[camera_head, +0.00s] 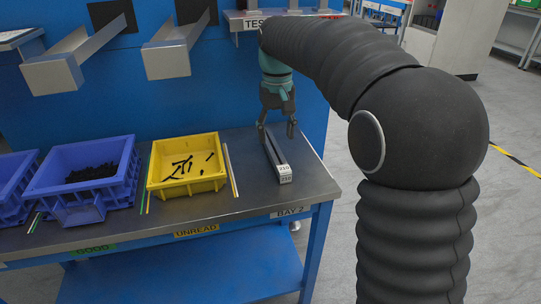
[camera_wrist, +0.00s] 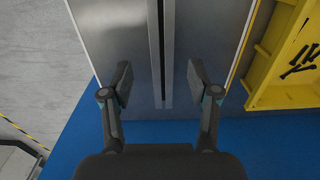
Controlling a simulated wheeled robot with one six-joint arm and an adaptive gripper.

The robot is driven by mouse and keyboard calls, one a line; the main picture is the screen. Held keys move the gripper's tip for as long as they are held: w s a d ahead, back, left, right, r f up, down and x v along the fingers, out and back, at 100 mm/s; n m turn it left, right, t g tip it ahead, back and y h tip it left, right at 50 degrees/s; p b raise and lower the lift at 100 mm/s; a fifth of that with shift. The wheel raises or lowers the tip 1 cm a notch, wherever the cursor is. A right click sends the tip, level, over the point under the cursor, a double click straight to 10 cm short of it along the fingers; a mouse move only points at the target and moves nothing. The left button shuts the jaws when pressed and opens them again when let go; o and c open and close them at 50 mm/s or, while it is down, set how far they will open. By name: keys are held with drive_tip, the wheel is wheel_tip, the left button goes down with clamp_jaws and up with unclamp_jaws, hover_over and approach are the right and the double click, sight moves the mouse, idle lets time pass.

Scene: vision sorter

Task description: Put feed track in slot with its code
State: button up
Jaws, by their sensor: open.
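The feed track (camera_head: 275,153), a narrow dark and grey channel, lies on the right part of the metal bench top. White labels with small dark print (camera_head: 285,175) mark its near end; I cannot read them surely. My gripper (camera_head: 277,130) is open, pointing down over the far part of the track. In the wrist view the open fingers (camera_wrist: 158,78) stand on either side of the track (camera_wrist: 167,50), with gaps and no contact visible. A slot with a matching code cannot be made out.
A yellow UNREAD bin (camera_head: 188,189) with several black parts stands left of the track, and a blue bin (camera_head: 103,198) stands further left. Two grey chutes (camera_head: 167,60) project above the bench (camera_head: 250,195). A shelf labelled TEST (camera_head: 254,23) is behind my arm. A BAY 2 label marks the front edge.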

sight(274, 149)
drive_tip(key=f, duration=0.5)
drive_tip(key=shift+w+a, duration=0.2)
drive_tip(key=shift+a, duration=0.05)
drive_tip(key=shift+c, duration=0.2)
clamp_jaws()
